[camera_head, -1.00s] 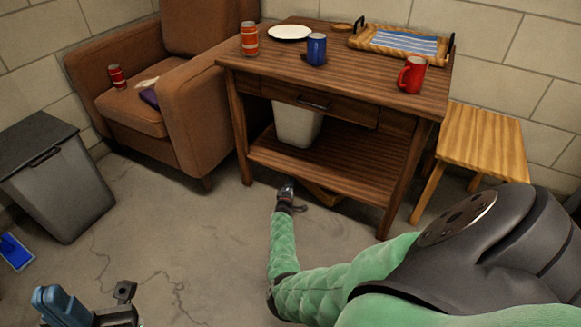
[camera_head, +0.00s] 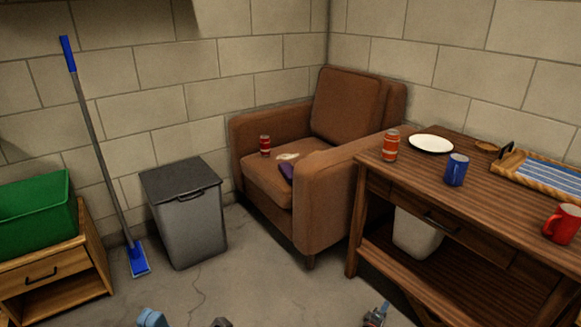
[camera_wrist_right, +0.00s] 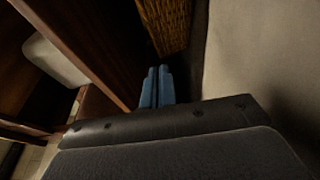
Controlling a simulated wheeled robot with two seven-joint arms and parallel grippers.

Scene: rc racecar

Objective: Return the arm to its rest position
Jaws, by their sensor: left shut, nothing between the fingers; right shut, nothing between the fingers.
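My right gripper (camera_head: 376,316) shows at the bottom edge of the head view, low over the floor in front of the wooden table (camera_head: 450,172). In the right wrist view, its two blue fingers (camera_wrist_right: 156,88) lie side by side, shut with nothing between them. They point along a dark wooden part of the table (camera_wrist_right: 85,45). Only small parts of my left gripper (camera_head: 152,318) show at the bottom edge of the head view, left of the right one; it is shut and empty. Most of both arms is out of view.
A brown armchair (camera_head: 330,215), a grey bin (camera_head: 195,235) and a blue-headed broom (camera_head: 139,260) stand along the walls. A white bin (camera_head: 416,235) sits on the table's lower shelf. A woven surface (camera_wrist_right: 165,25) is close beyond the right fingers. The middle floor is clear.

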